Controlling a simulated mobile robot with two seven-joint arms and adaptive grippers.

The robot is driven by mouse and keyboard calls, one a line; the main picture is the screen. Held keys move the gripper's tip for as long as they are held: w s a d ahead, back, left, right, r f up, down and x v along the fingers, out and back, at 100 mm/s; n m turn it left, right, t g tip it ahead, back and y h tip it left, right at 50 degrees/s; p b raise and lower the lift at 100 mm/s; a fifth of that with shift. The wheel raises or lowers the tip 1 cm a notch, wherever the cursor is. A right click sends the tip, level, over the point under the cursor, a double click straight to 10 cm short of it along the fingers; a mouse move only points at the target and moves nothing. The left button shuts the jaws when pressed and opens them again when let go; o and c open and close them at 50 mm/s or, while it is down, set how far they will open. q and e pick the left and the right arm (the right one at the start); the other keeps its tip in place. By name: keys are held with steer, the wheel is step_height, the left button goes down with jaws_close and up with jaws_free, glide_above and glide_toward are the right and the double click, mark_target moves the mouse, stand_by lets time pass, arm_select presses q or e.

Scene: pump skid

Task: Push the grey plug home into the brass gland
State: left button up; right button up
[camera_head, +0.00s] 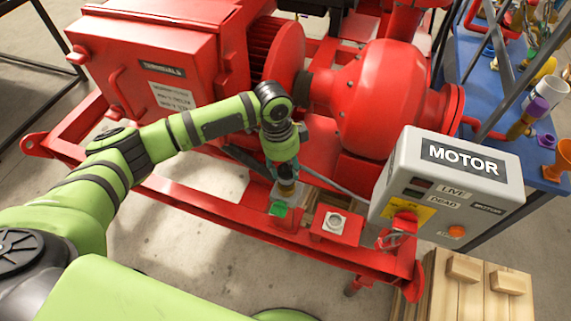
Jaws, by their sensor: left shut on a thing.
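My left gripper (284,168) points down over the front rail of the red skid, near its middle. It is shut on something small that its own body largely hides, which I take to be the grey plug. A brass-coloured piece (287,187), which looks like the gland, shows just below the gripper, above a small green block (278,209). From this height I cannot tell how far the plug sits in the brass, or whether they touch. My right gripper is not in view.
A grey motor box (447,185) with a red switch stands to the right. The red pump (380,98) and terminals cabinet (150,75) stand behind. A wooden crate (465,295) is at lower right.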

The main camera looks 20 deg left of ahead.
arm_select(q)
steer(key=shift+f+b, duration=0.45)
steer(key=shift+f, duration=1.15)
steer(key=o, duration=1.4)
steer(key=shift+c, duration=0.2)
step_height(320, 180, up, 12)
steer(key=a, duration=0.1)
steer(key=shift+s+a, duration=0.15)
steer(key=shift+a, duration=0.05)
